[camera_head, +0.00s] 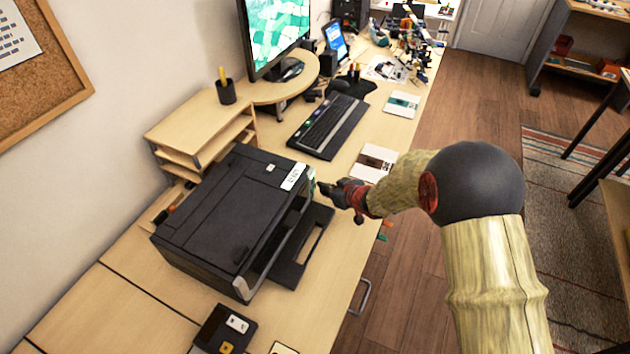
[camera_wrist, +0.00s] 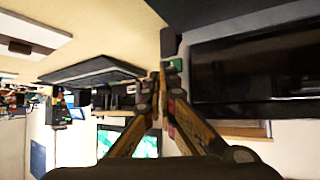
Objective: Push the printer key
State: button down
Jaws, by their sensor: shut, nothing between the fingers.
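The black printer (camera_head: 225,215) sits on the desk, with a white label (camera_head: 293,176) at its top right corner. A small greenish panel (camera_head: 311,187) shows on its front near that corner. No single key can be made out, and my gripper partly hides that area. My gripper (camera_head: 322,188) is shut and empty, its tips close to this corner; I cannot tell whether they touch. In the wrist view the closed fingertips (camera_wrist: 166,68) point beside a dark glossy surface (camera_wrist: 250,68) that looks like the printer.
The printer's dark output tray (camera_head: 300,250) juts out below my gripper. A keyboard (camera_head: 328,125) and a white card (camera_head: 375,162) lie beyond it. A wooden shelf (camera_head: 195,125) with a pen cup (camera_head: 226,92) stands behind. The floor right of the desk is open.

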jog(key=s+d+p, duration=0.2)
jog(key=d, duration=0.3)
jog(key=shift+d, duration=0.35)
jog(key=shift+f, duration=0.1)
dwell(0.5)
